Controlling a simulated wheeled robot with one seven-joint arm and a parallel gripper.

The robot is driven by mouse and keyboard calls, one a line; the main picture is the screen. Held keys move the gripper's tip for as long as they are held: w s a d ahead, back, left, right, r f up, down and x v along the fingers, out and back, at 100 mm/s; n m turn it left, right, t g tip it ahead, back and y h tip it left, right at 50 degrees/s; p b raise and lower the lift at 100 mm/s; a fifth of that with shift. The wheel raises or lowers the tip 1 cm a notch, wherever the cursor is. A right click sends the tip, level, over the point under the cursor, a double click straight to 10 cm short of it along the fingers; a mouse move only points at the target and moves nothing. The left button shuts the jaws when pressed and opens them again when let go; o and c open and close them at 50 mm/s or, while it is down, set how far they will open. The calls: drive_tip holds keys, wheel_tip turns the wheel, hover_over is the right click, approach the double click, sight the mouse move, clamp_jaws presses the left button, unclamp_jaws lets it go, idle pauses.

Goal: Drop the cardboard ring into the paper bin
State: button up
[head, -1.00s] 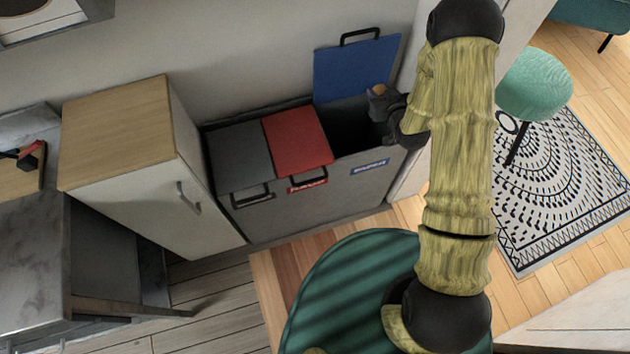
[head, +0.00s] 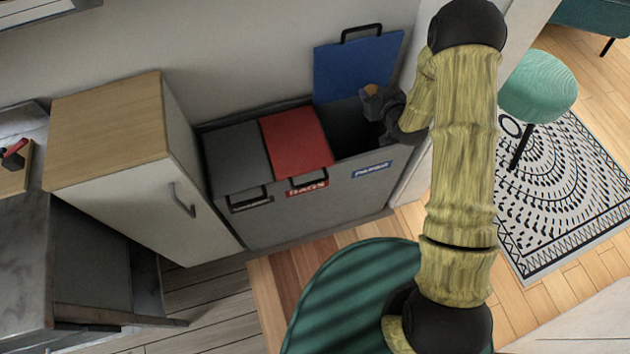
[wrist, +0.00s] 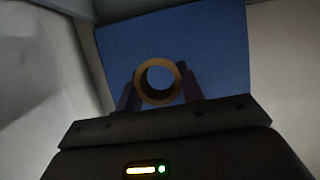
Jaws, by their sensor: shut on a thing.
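The cardboard ring (wrist: 140,87) is a short brown tube, seen end-on in the wrist view. My gripper (wrist: 160,92) is shut on it, with a finger at each side. In the head view my gripper (head: 372,98) is at the right of the open paper bin (head: 350,132), near its opening and in front of the raised blue lid (head: 360,66). Only a small brown bit of the ring (head: 371,89) shows there. A blue label marks this bin's front. The bin's inside is dark and its bottom is hidden.
Left of the paper bin are a red-lidded bin (head: 297,140) labelled RAGS and a grey-lidded bin (head: 236,157), both shut. A white cabinet (head: 130,200) with a wooden top stands further left. A wall edge is close on the right of the bins.

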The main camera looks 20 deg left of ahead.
drive_tip(key=shift+f+b, duration=0.5)
drive_tip(key=shift+f, duration=0.65)
drive_tip(key=o, duration=1)
drive_tip(key=p+v, duration=0.2)
drive_tip(key=v, duration=1.5)
drive_tip(key=shift+s+d, duration=0.15)
drive_tip(key=shift+d, duration=0.1)
drive_tip(key=shift+r, duration=0.1)
